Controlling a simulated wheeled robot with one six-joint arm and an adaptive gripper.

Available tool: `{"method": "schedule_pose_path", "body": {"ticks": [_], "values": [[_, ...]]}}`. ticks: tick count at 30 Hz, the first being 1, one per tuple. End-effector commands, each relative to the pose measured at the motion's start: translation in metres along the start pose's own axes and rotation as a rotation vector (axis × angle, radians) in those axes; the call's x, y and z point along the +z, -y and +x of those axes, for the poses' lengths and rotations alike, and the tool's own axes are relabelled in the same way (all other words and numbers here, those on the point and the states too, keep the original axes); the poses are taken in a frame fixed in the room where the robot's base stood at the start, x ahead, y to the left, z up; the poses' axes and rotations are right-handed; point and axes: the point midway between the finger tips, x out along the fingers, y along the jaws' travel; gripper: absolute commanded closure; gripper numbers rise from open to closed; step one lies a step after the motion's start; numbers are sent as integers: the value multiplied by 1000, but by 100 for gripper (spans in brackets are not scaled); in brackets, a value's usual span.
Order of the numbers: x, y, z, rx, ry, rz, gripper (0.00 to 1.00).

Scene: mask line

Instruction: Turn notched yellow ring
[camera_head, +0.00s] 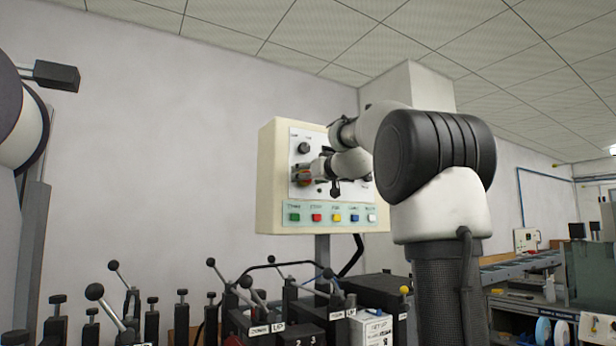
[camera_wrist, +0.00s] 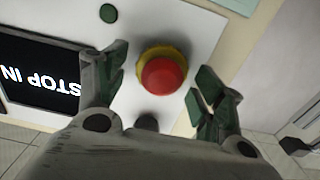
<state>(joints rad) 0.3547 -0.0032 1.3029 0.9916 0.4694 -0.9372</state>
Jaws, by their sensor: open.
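A notched yellow ring (camera_wrist: 160,53) sits around the base of a red mushroom button (camera_wrist: 163,76) on the panel's white plate in the wrist view. The button covers much of the ring, and I cannot make out its notches. My gripper (camera_wrist: 158,88) is open, with one finger on each side of the button and ring. Both fingers look apart from them. In the head view my gripper (camera_head: 303,174) is at the left part of the control box (camera_head: 268,190), over the red button, and the ring is too small to tell.
A black screen with white letters (camera_wrist: 40,75) and a green button (camera_wrist: 108,13) lie near the fingers. A row of coloured buttons (camera_head: 336,217) runs below on the box. Several black levers (camera_head: 95,292) stand in front and below.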

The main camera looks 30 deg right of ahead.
Motion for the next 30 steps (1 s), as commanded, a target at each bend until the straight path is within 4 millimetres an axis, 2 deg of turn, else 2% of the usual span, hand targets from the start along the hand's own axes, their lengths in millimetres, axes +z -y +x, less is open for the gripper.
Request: {"method": "schedule_pose_path", "body": {"ticks": [3,9,11,20,30], "values": [[0,0,0,0,0,0,31],[0,0,0,0,0,0,68],[0,0,0,0,0,-1,76],[0,0,-1,0,0,27,76],[0,-1,-1,-1,1,230,76]]}}
